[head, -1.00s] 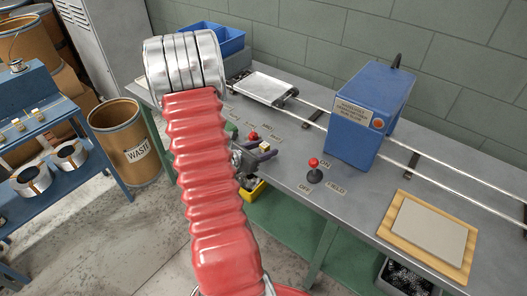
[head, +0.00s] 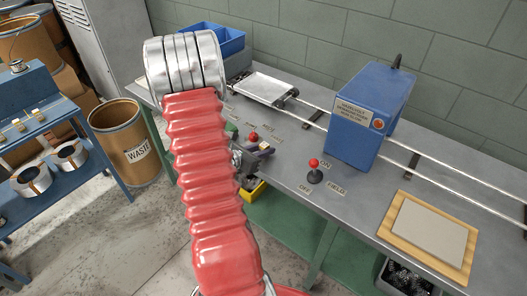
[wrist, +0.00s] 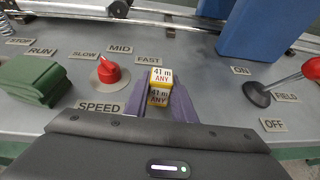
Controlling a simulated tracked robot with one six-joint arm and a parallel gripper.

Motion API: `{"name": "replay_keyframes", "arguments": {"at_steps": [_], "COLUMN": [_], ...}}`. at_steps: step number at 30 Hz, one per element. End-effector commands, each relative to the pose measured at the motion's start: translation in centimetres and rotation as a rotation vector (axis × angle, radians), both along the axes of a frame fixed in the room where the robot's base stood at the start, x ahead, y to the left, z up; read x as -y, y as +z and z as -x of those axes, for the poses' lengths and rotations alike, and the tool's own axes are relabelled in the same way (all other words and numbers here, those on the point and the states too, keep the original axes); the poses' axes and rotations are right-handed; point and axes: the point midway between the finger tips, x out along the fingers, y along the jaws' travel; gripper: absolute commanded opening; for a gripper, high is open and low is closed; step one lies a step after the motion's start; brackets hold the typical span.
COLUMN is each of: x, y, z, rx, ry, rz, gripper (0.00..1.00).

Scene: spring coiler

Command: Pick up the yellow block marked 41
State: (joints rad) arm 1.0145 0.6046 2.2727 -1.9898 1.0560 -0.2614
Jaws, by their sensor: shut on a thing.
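The yellow block marked "41 m ANY" (wrist: 160,88) sits between the two purple fingers of my gripper (wrist: 161,103) in the wrist view, its white labelled top and front faces showing. The fingers press on its left and right sides, so my gripper is shut on it. In the head view my gripper (head: 262,150) is low at the front edge of the bench, and the block is mostly hidden there. I cannot tell whether the block touches the bench top.
A red SPEED knob (wrist: 108,72) and green block-like part (wrist: 36,78) are left of the fingers. A red-balled FIELD lever (head: 314,171) stands to the right. The blue machine (head: 365,115) straddles rails behind. A wooden-framed pad (head: 430,232) lies at right.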

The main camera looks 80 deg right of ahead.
Motion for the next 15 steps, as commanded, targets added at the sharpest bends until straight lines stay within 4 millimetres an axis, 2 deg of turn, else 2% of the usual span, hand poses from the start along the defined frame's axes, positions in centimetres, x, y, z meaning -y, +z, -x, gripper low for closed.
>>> {"name": "replay_keyframes", "arguments": {"at_steps": [8, 15], "x": [0.0, 0.1], "y": [1.3, 4.1], "z": [0.0, 0.0], "rx": [0.001, 0.003], "ry": [0.000, -0.001], "rz": [0.003, 0.004], "gripper": [0.01, 0.01]}}
